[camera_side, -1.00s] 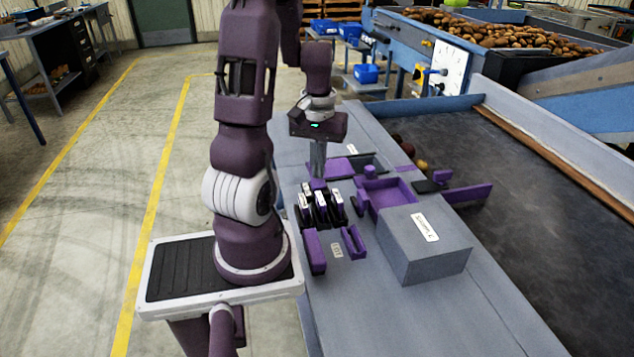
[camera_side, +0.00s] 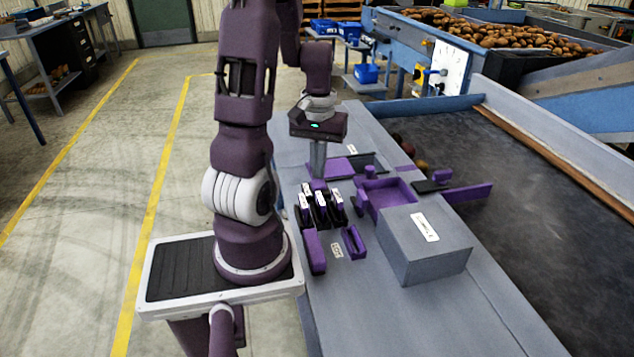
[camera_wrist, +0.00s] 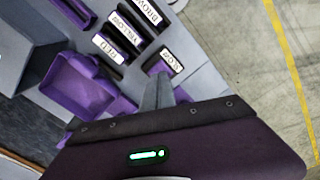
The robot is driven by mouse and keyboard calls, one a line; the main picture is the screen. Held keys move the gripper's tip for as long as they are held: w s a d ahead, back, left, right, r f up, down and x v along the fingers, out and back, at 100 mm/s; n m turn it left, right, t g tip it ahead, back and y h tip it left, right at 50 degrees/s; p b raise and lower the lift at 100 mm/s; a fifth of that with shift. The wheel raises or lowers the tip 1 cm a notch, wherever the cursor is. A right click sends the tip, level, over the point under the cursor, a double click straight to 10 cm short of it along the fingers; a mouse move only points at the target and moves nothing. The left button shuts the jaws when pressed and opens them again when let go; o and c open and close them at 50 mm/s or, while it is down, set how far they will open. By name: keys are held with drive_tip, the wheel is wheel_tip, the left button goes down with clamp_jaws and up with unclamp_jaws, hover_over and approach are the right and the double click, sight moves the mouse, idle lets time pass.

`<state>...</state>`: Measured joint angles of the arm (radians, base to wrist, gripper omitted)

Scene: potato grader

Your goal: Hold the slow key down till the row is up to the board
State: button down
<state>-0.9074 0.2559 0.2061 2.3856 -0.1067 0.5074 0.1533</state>
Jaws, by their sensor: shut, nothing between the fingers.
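The slow key (camera_wrist: 171,63) has a white label that reads SLOW, upside down in the wrist view. My gripper (camera_wrist: 161,76) is shut and empty, with its fingertips at the key's near end. In the side view my gripper (camera_side: 318,178) points straight down over the far end of the key group. I cannot tell whether the key is pressed down. A short row of potatoes (camera_side: 406,148) lies along the belt's near edge, partly hidden by the bench edge. A purple board (camera_side: 467,194) sticks out over the belt, nearer the camera than the row; a gap shows between them.
More labelled keys (camera_side: 320,205) stand in black holders beside the slow key. A purple tray (camera_side: 410,193) and a grey box (camera_side: 430,262) are on the bench to the right. The dark belt (camera_side: 540,190) is mostly bare.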

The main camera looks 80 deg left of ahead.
sight(318, 183)
drive_tip(key=shift+f, duration=0.1)
drive_tip(key=shift+f, duration=1)
idle(1.5)
wheel_tip(318, 183, up, 7)
drive_tip(key=shift+r, duration=0.1)
idle(0.4)
